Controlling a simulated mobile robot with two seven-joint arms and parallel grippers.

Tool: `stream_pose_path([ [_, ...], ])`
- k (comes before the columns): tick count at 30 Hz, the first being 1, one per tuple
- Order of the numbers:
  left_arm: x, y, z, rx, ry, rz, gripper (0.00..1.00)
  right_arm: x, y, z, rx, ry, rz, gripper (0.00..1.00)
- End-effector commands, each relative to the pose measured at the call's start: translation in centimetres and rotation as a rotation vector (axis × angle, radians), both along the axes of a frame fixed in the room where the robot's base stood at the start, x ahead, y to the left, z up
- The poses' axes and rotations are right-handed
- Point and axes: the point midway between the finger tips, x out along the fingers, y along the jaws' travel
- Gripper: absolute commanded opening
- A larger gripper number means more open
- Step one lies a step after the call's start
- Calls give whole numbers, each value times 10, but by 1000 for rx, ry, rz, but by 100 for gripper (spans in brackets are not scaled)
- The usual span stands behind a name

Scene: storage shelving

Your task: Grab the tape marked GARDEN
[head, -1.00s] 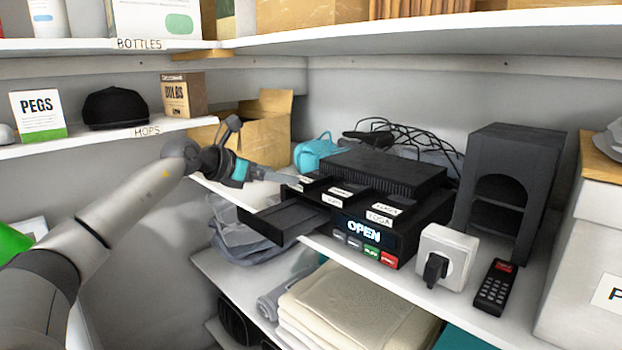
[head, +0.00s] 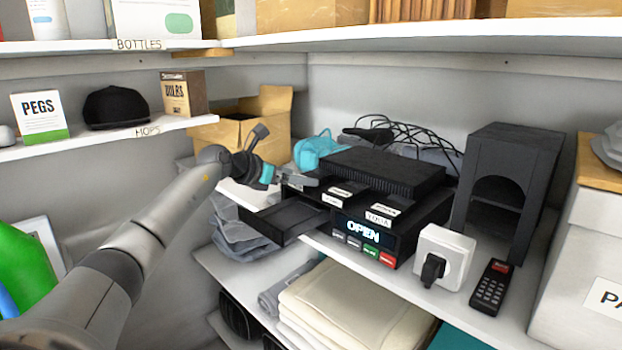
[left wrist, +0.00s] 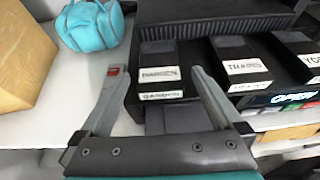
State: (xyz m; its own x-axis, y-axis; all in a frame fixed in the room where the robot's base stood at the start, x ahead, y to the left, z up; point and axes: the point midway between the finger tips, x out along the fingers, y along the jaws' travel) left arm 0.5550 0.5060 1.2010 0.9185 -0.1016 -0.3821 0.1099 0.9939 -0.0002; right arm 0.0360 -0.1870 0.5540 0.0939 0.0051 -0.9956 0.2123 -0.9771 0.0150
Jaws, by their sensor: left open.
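In the head view my left gripper (head: 312,180) is at the left end of the tape row and largely hides the GARDEN tape. Tapes marked TRAINS (left wrist: 238,68) and YOGA (head: 381,217) lie to its right. My right gripper is out of view.
A black player (head: 408,240) with an OPEN display has its empty tray (head: 287,218) pulled out. A ribbed black box (head: 385,172) stands behind the tapes. A teal bag (left wrist: 90,25) and a cardboard box (left wrist: 22,60) are close on the left.

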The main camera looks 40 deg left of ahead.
Motion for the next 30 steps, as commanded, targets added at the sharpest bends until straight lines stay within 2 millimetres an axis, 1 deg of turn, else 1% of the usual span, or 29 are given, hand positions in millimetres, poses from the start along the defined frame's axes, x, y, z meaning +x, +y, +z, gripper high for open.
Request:
stream_pose_path([
  [3,13,-1,-1,-4,-3,1,100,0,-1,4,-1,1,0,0],
  [9,28,-2,-9,-3,-2,1,100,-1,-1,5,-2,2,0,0],
  [13,32,-3,-12,0,1,0,100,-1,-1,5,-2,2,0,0],
  [20,32,-3,-12,1,1,0,100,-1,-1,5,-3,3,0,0],
  [30,32,-3,-12,0,1,1,62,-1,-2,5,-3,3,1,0],
])
